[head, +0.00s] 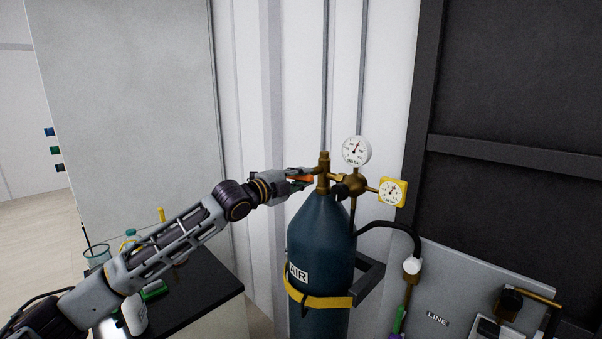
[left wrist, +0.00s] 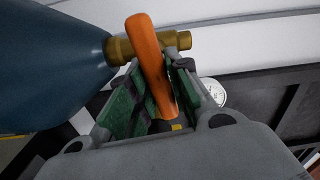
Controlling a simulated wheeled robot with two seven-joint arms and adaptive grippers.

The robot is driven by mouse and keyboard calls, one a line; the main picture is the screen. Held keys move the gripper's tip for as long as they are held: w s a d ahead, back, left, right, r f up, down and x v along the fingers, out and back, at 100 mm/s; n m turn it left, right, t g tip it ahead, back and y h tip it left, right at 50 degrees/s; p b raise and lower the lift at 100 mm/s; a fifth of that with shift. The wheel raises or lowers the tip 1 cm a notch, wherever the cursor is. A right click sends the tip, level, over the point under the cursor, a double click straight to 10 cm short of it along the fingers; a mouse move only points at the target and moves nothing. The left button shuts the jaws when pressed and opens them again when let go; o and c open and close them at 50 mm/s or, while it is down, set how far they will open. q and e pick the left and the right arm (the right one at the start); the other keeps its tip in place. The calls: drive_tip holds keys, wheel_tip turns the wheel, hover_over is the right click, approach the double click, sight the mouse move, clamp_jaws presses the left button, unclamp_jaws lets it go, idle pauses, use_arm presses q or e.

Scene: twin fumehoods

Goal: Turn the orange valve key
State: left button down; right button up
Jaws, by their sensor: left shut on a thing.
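The orange valve key (head: 302,179) sits at the left side of the brass valve (head: 324,171) on top of the blue AIR cylinder (head: 320,235). My left gripper (head: 296,180) reaches it from the left and is shut on it. In the left wrist view the orange key (left wrist: 153,62) stands between the green-padded fingers of the gripper (left wrist: 150,98), in front of the brass valve stem (left wrist: 120,50). The fingers partly hide the key in the head view. My right gripper is not in view.
A white gauge (head: 357,150) and a yellow gauge (head: 393,192) stand right of the valve. A yellow strap (head: 318,300) rings the cylinder. A dark bench (head: 195,295) with bottles and a beaker lies under my left arm. A grey LINE panel (head: 450,285) is at lower right.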

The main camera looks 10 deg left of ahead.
use_arm(q)
drive_tip(key=shift+f+m+p, duration=0.1)
drive_tip(key=shift+m+p, duration=0.2)
drive_tip(key=shift+m, duration=0.5)
drive_tip(key=c, duration=1.4)
unclamp_jaws()
drive_tip(key=shift+o, duration=0.2)
drive_tip(key=shift+s, duration=0.1)
drive_tip(key=v, duration=1.1)
drive_tip(key=shift+s+a, duration=0.25)
drive_tip(key=shift+s, duration=0.05)
